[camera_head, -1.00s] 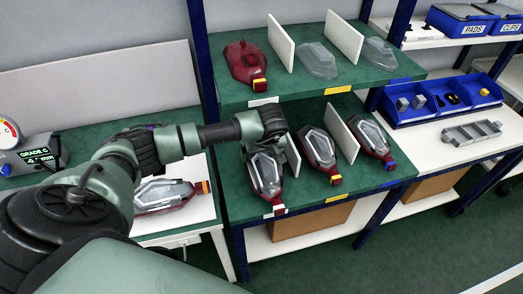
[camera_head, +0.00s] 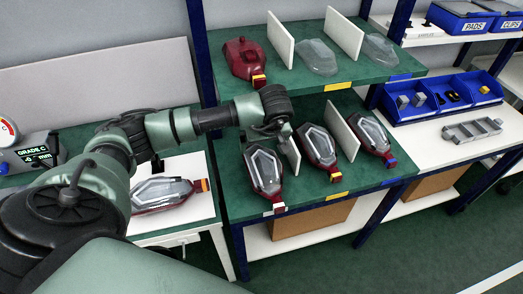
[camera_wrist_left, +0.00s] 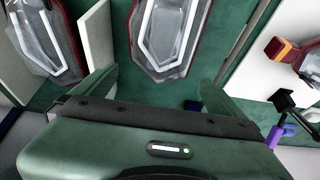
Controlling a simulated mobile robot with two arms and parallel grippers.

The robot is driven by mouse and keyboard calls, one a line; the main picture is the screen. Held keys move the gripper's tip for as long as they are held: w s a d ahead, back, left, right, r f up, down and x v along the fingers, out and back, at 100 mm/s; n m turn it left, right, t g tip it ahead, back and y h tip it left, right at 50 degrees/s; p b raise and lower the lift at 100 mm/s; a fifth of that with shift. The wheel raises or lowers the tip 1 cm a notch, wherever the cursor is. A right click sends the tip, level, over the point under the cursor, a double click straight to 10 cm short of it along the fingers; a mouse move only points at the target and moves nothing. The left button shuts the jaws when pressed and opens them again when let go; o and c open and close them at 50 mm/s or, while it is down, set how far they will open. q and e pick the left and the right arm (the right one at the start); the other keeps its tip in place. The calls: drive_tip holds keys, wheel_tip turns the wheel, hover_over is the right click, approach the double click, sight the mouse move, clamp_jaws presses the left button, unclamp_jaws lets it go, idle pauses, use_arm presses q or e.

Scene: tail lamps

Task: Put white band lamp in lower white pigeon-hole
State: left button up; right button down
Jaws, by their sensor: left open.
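The white band lamp (camera_head: 264,172), dark red with a clear lens and a white band at its front end, lies in the left bay of the lower green shelf (camera_head: 240,203), left of a white divider. It also shows in the left wrist view (camera_wrist_left: 165,38), lens up. My left gripper (camera_head: 272,130) is above the rear of this lamp, by the upper shelf's front edge. In the left wrist view my left gripper (camera_wrist_left: 155,85) has its fingers wide apart, with nothing between them. My right gripper is not in view.
Lamps with a yellow band (camera_head: 319,150) and a blue band (camera_head: 372,138) lie in the neighbouring lower bays. An orange-banded lamp (camera_head: 160,193) lies on the white table at left. The upper shelf (camera_head: 300,90) holds a red housing (camera_head: 244,62) and two clear lenses.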

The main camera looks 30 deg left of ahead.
use_arm(q)
drive_tip(key=v, duration=0.6)
drive_tip(key=shift+f+b, duration=0.1)
drive_tip(key=shift+b, duration=0.2)
